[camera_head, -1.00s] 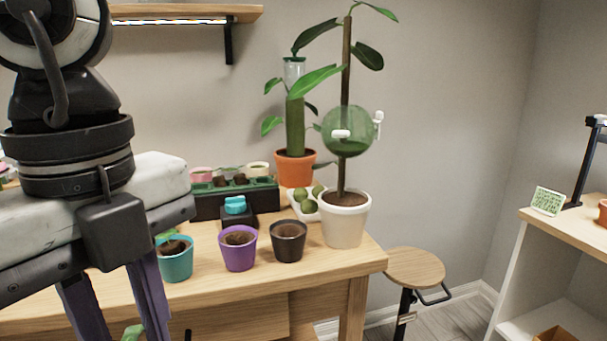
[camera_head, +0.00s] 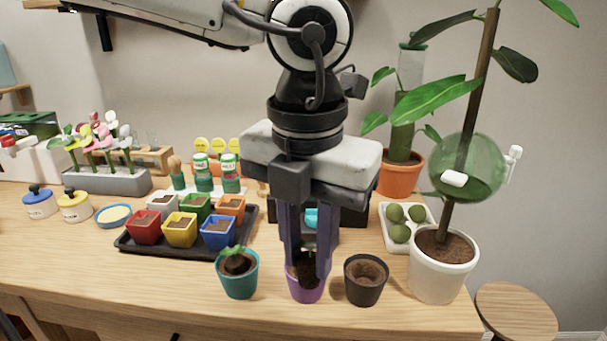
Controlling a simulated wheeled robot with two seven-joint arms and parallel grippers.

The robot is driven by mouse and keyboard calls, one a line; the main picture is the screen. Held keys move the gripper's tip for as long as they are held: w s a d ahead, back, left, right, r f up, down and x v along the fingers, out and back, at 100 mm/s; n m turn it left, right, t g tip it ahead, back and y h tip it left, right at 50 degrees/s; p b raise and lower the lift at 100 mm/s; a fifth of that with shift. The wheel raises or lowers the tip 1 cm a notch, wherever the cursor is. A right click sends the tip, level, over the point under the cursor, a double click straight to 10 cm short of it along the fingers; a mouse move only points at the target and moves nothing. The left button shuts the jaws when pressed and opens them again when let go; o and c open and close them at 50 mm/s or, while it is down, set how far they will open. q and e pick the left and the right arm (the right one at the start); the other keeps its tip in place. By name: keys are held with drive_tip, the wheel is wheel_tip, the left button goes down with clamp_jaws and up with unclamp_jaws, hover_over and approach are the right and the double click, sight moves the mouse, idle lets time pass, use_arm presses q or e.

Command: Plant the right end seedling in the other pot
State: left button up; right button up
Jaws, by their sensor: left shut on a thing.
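My left gripper (camera_head: 307,276) points straight down over the purple pot (camera_head: 306,294), its fingertips at the pot's mouth. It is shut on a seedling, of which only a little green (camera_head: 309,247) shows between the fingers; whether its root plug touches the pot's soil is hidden. The teal pot (camera_head: 238,279), left of the purple one, holds a small green seedling (camera_head: 236,259). The black pot (camera_head: 364,284), right of the purple one, holds only brown soil. The dark seedling tray (camera_head: 354,212) is mostly hidden behind my gripper. My right gripper is not in view.
A black tray (camera_head: 130,244) with several coloured square pots stands to the left. A large white pot (camera_head: 437,279) with a tall plant stands close on the right, near the table's edge. The table (camera_head: 120,290) is clear at front left.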

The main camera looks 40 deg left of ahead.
use_arm(q)
drive_tip(key=w+a+r+m+h+p, duration=0.15)
drive_tip(key=w+a+m+p, duration=0.45)
drive_tip(key=m, duration=0.8)
drive_tip(key=f+m, duration=0.1)
drive_tip(key=f, duration=0.3)
drive_tip(key=f+m+h, duration=0.1)
drive_tip(key=f, duration=0.1)
drive_tip(key=shift+w+f+m+t+b, duration=0.3)
drive_tip(key=shift+w, duration=0.05)
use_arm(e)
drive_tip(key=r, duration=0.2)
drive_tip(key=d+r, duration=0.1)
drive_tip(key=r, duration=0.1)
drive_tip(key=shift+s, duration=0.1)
use_arm(q)
drive_tip(key=shift+r, duration=0.1)
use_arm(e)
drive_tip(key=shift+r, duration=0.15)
use_arm(q)
drive_tip(key=shift+b, duration=0.65)
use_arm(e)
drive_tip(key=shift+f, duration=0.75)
